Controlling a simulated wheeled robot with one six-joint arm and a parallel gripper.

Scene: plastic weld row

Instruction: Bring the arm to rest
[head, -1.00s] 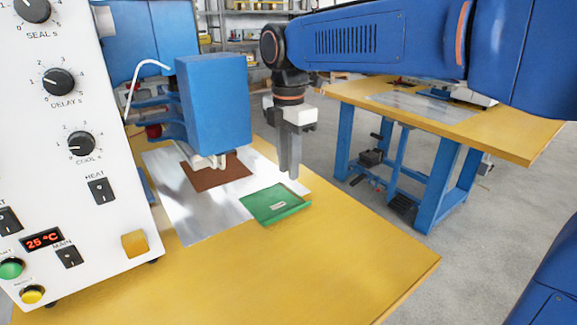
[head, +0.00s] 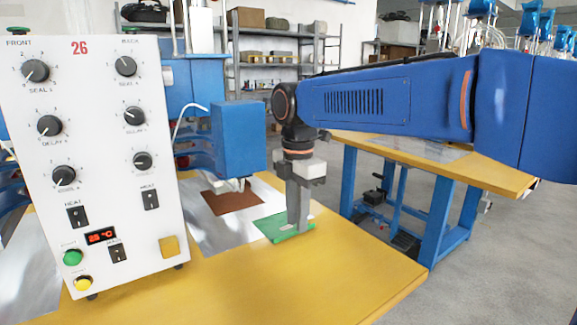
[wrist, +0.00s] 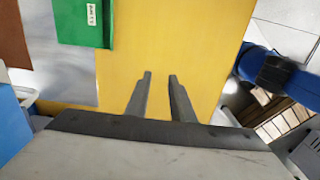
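My arm reaches in from the right in the head view. My gripper (head: 297,230) points down over the yellow bench (head: 330,275), at the right side of the green tray (head: 272,229) and partly hiding it. In the wrist view my gripper (wrist: 160,76) has its two fingers apart, with only bare yellow bench top between them. The green tray (wrist: 75,28) lies to the upper left there, clear of the fingers, with a small pale labelled piece (wrist: 91,14) on it.
A white control panel (head: 100,200) with knobs and a blue welding head (head: 238,140) stand left of my gripper. A brown sheet (head: 232,202) lies on a metal plate (head: 212,232). A second yellow-topped bench (head: 440,165) stands behind. The front right bench top is clear.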

